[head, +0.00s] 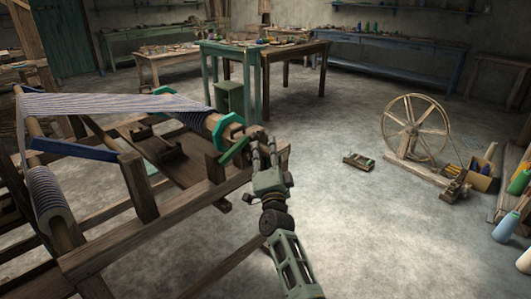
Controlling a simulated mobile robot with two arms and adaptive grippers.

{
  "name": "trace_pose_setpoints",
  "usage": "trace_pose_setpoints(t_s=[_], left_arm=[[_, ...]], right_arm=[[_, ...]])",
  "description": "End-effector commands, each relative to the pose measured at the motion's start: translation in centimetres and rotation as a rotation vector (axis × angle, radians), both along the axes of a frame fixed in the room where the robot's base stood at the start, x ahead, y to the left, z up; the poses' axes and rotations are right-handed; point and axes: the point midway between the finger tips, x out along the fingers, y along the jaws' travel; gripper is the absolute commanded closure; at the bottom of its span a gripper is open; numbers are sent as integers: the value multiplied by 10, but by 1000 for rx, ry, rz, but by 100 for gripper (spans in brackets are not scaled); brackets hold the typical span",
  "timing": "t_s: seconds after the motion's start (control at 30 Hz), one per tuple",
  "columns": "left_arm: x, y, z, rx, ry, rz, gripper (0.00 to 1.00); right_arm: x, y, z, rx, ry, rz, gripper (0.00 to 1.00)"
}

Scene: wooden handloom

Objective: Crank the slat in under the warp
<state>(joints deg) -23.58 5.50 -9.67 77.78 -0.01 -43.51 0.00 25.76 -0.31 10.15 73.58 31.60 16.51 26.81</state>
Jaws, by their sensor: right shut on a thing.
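The wooden handloom (137,187) fills the left of the head view. Its striped pale warp (110,103) runs from the near roller (48,193) to the far beam (193,119). A green octagonal wheel (226,131) sits at the far beam's right end, with a green crank arm (236,151) beside it. My right gripper (262,143) is at this end, shut on what looks like the crank handle; its fingers hide most of it. A blue slat (75,149) lies below the warp at the near left; I cannot tell whether it is the task's slat. My left gripper is out of view.
A spinning wheel (414,129) stands on the floor at right, with a small box (358,161) and a crate (481,175) near it. Tables (296,50) stand behind. Bottles (504,228) line the right edge. Floor right of my arm is clear.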

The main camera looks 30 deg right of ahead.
Motion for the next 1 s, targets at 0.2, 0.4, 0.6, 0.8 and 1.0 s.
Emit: trace_pose_setpoints(t_s=[0.2, 0.4, 0.6, 0.8, 1.0], left_arm=[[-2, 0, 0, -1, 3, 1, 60], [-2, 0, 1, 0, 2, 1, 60], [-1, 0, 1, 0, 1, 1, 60], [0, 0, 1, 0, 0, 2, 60], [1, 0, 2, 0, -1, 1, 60]], right_arm=[[2, -4, 12, -9, -17, -4, 100], [4, -6, 12, -9, -17, -4, 100], [5, -7, 12, -9, -17, -4, 100], [6, -9, 13, -9, -17, -4, 100], [7, -10, 14, -9, -17, -5, 100]])
